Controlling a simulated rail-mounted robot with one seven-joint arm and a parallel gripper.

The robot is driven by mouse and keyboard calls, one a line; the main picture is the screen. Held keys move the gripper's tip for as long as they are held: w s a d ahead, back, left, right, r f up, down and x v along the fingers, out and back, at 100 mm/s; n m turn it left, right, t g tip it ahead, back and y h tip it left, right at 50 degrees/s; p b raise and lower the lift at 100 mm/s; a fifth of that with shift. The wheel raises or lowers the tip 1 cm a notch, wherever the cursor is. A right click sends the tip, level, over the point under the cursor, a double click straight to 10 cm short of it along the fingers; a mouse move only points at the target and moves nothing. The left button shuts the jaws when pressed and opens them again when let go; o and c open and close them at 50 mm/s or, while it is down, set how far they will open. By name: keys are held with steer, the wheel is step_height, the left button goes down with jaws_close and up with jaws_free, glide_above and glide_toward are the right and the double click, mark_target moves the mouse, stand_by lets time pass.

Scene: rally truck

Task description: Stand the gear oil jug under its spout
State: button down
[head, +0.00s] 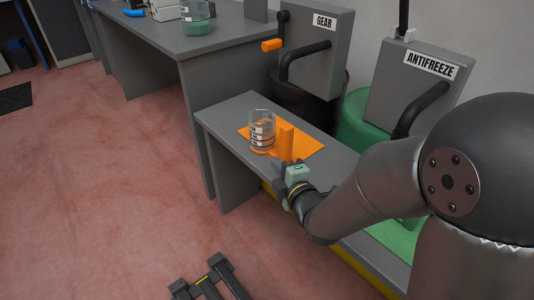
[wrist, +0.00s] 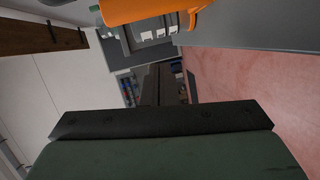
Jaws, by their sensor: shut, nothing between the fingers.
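The gear oil jug (head: 261,133) is a clear container with dark markings and an orange upright handle (head: 287,141). It stands upright on the left part of an orange mat (head: 309,147) on the low bench, below the GEAR dispenser (head: 323,62). The dispenser's black curved spout (head: 303,58) ends above and slightly behind the jug; exact alignment cannot be told. My gripper (head: 279,167) is shut and empty, low on the near side of the handle; contact cannot be told. In the wrist view, its dark fingers (wrist: 163,84) are together, and an orange part (wrist: 150,12) crosses the top.
An orange-gripped crank (head: 272,45) sticks out left of the GEAR dispenser. The ANTIFREEZE dispenser (head: 420,85) and a green mat (head: 393,238) are to the right. Another jug with green liquid (head: 197,25) stands on the higher bench. Dark metal feet (head: 205,283) are on the red floor.

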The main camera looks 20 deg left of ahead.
mark_target(258, 133)
steer(key=w+a, duration=0.2)
steer(key=w, duration=0.1)
steer(key=w+a+n+y+b, duration=0.1)
steer(key=w+a, duration=0.1)
steer(key=a, duration=0.1)
steer(key=w+a+n+b, duration=0.1)
steer(key=w+a, duration=0.1)
steer(key=w, duration=0.1)
steer(key=shift+w+a+f+t+y, duration=0.2)
steer(key=shift+w+f+t+y, duration=0.1)
steer(key=shift+y, duration=0.1)
steer(key=shift+w+d+r, duration=0.1)
steer(key=shift+w+d, duration=0.35)
steer(key=shift+w, duration=0.15)
